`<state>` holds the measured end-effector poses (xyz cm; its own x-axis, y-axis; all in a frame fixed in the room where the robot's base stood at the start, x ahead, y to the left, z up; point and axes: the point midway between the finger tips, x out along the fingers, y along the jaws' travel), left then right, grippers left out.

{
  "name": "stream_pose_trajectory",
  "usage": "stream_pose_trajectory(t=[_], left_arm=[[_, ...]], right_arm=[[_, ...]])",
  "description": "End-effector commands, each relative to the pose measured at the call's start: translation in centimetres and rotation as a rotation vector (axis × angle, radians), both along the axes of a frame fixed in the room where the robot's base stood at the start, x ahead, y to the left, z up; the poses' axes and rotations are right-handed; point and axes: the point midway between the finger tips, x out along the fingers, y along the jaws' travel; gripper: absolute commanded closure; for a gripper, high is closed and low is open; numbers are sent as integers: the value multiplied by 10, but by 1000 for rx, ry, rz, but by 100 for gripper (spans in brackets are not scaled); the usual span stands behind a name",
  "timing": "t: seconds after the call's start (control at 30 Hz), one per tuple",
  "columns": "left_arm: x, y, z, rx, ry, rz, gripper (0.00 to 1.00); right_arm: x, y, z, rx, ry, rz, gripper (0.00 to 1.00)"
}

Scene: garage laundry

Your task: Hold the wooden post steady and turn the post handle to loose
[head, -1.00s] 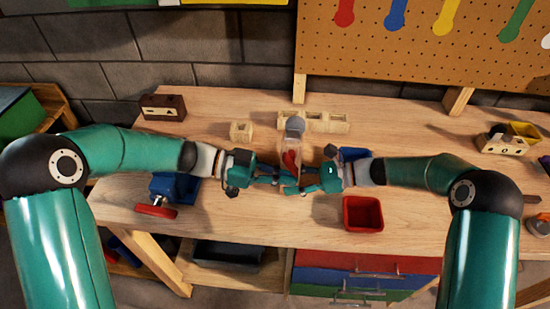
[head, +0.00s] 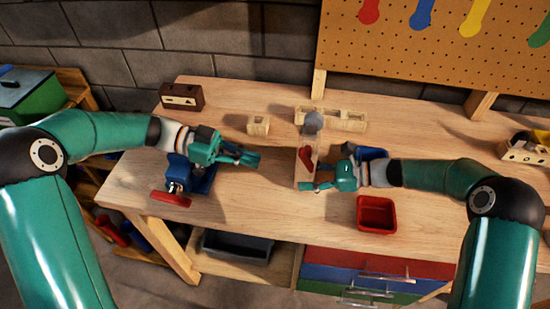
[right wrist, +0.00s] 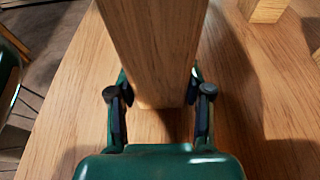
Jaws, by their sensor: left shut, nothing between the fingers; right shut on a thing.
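The wooden post (head: 304,177) stands upright on the workbench in the middle of the head view, with a grey round top (head: 312,122). The red post handle (head: 306,156) is on its near face; its exact setting is too small to tell. My right gripper (head: 316,184) is shut on the post, low down. In the right wrist view the post (right wrist: 155,50) rises between the two fingers (right wrist: 157,100). My left gripper (head: 250,159) is shut and empty, left of the post and apart from it, beside the blue vise.
A blue vise (head: 201,180) with a red handle (head: 171,198) sits at the bench's left front. A red bin (head: 376,215) is right of the post. Wooden blocks (head: 345,117) lie behind it; a dark wooden box (head: 181,96) is at back left. Bench (head: 260,210) in front is clear.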

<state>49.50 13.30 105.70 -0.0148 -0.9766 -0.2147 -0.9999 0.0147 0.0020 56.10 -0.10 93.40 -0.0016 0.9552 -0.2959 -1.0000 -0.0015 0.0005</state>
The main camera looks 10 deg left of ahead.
Motion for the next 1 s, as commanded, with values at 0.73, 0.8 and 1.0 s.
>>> stream_pose_trajectory(t=[0.73,0.8,1.0], left_arm=[[4,-119,133,954,2,-184,100],[3,-125,148,1011,-7,-119,100],[1,-133,171,1084,-13,-5,100]], right_arm=[[0,0,0,-1,0,0,70],[0,0,0,0,0,0,70],[0,0,0,0,0,0,70]])
